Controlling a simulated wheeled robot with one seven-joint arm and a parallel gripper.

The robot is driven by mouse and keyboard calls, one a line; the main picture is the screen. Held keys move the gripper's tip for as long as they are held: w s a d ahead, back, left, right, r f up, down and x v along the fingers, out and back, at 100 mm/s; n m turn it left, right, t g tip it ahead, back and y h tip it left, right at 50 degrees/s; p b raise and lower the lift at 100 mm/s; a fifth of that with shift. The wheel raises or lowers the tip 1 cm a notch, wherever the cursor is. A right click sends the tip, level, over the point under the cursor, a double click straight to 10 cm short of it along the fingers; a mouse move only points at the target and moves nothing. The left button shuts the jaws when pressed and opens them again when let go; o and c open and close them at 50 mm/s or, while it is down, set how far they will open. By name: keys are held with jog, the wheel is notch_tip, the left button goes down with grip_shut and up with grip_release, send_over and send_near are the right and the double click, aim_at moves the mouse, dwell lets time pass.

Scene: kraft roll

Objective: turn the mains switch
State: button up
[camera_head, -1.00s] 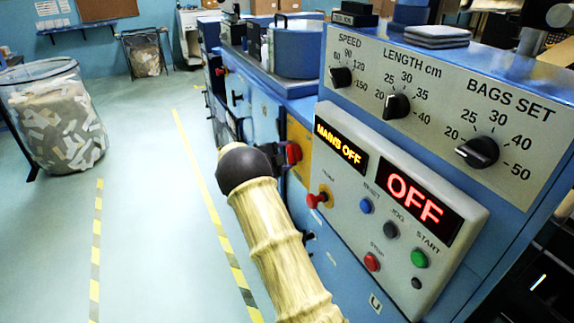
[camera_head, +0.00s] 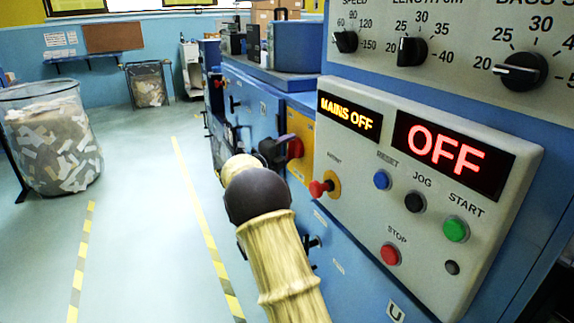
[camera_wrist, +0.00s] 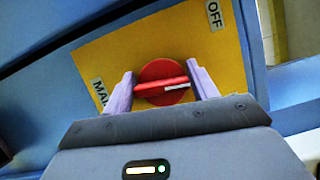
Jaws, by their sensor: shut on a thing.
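The mains switch is a red round knob with a raised grip on a yellow plate; it shows in the wrist view (camera_wrist: 160,70) and partly in the head view (camera_head: 296,149). A white mark on its grip points to the right in the wrist view. The plate carries an OFF label at upper right and a partly hidden label at left. My gripper (camera_wrist: 161,80) has one pale finger at each side of the knob and is shut on it. In the head view, my arm hides part of the switch area. The displays read MAINS OFF (camera_head: 349,115) and OFF (camera_head: 447,154).
The grey control panel (camera_head: 330,225) with several buttons, including a red mushroom button (camera_head: 320,188), stands close to the right of my arm. Dials sit above it. A clear bin of paper scraps (camera_head: 52,140) stands at left. The floor between is open.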

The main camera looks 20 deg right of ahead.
jog(key=m+h+b, duration=0.1)
jog(key=m+b, duration=0.1)
jog(key=b, duration=0.2)
jog(key=m+b, duration=0.3)
jog(key=b, duration=0.2)
jog(key=shift+f+h, duration=0.35)
jog(key=shift+h, duration=0.05)
jog(key=m+b, duration=0.2)
jog(key=b, duration=0.1)
jog(key=shift+r+h, duration=0.15)
jog(key=shift+h, duration=0.25)
jog(key=shift+r+m+g+h+b, duration=0.25)
jog(key=shift+m+g+b, duration=0.25)
jog(key=shift+m+b, duration=0.35)
jog(key=o, duration=1)
jog(key=shift+r, duration=0.1)
jog(key=shift+a, duration=0.15)
jog(key=v, duration=1.7)
jog(key=shift+p, duration=0.35)
